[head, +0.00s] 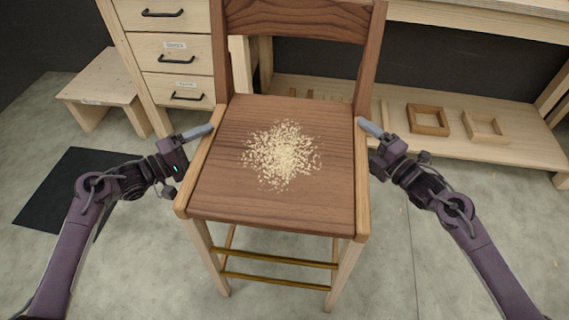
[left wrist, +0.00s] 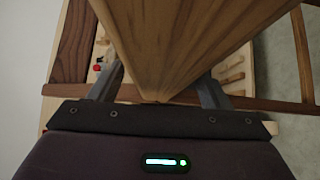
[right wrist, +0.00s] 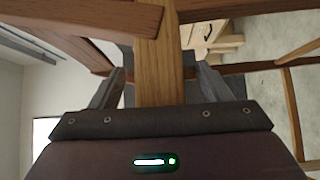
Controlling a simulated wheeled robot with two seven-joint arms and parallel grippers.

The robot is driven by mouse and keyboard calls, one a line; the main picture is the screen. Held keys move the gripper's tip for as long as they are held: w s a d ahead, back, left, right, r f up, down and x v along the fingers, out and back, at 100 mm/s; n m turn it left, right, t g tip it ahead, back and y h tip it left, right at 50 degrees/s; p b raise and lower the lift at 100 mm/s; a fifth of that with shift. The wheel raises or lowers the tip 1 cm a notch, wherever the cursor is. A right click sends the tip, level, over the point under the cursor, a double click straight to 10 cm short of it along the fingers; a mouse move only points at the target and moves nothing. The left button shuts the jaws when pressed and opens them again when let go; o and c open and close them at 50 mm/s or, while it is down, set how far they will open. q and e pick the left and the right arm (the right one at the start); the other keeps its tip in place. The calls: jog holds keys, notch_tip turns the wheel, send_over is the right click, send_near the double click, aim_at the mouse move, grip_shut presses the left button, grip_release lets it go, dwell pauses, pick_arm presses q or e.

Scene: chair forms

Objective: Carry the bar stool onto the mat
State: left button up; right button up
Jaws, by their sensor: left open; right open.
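The bar stool (head: 210,185) stands upright on the floor in front of me, with a brown wooden seat, a backrest, pale legs and brass-coloured footrest bars. A heap of pale shavings (head: 281,155) lies on its seat. My left gripper (head: 207,131) is open at the seat's left side; in the left wrist view a pale wooden rail (left wrist: 165,45) lies between its fingers. My right gripper (head: 366,126) is open at the seat's right side; in the right wrist view a wooden rail (right wrist: 159,70) lies between its fingers. A dark mat (head: 62,190) lies on the floor at the left, partly hidden by my left arm.
A low wooden step stool (head: 105,85) stands behind the mat. A drawer cabinet (head: 180,60) stands behind the stool at the left. A workbench's lower shelf (head: 460,145) at the back right holds two small wooden frames (head: 428,120). The floor at right is clear.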

pick_arm(q)
grip_shut()
pick_arm(e)
grip_shut()
